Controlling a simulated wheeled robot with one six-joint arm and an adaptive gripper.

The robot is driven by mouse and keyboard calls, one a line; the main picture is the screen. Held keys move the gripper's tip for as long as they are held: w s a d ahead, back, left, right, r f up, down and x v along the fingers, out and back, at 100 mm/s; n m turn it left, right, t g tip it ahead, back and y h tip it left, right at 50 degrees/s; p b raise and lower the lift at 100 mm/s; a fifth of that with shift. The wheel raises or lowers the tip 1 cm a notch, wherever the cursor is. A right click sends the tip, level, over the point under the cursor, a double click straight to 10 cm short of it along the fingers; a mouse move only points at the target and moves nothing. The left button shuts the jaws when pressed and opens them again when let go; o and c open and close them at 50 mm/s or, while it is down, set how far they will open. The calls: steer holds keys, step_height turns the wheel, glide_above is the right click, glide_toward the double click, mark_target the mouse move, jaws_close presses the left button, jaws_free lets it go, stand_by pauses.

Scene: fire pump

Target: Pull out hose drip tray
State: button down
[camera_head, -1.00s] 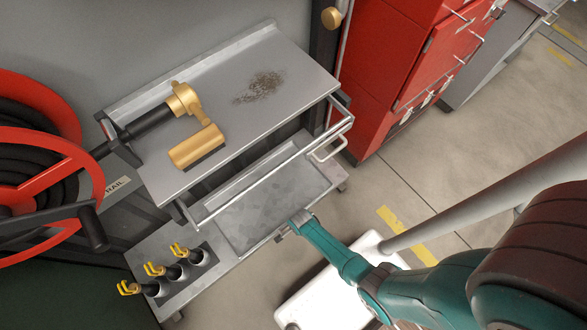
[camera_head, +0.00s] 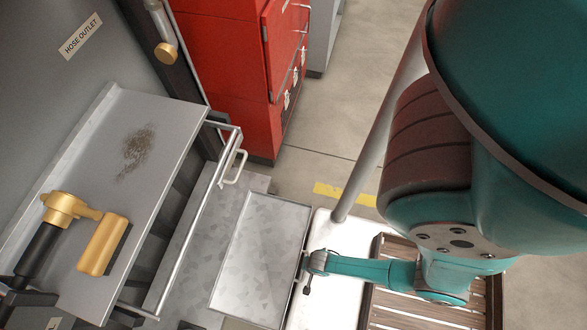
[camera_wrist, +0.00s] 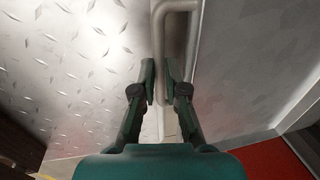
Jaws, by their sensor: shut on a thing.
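The hose drip tray (camera_head: 262,260) is a shallow, mottled grey metal tray. In the head view it sticks out from the low shelf below the steel workbench, toward my base. My gripper (camera_head: 303,268) is at the tray's outer edge. In the wrist view my gripper (camera_wrist: 164,82) has its two dark green fingers closed on a light grey bar handle (camera_wrist: 178,6). Smooth mottled metal lies to the right of the handle and patterned tread plate to the left. The handle's middle is partly hidden by the fingers.
A red cabinet (camera_head: 235,75) stands behind. A slatted wooden pallet (camera_head: 425,318) lies at lower right. Floor is free between cabinet and my arm.

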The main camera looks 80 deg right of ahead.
steer(key=shift+s, duration=0.85)
steer(key=c, duration=1.5)
jaws_free()
steer(key=shift+s+r, duration=0.35)
steer(key=shift+r, duration=1.6)
steer(key=shift+s+r, duration=0.35)
steer(key=shift+r, duration=1.6)
steer(key=shift+s+r, duration=0.35)
steer(key=shift+r, duration=1.6)
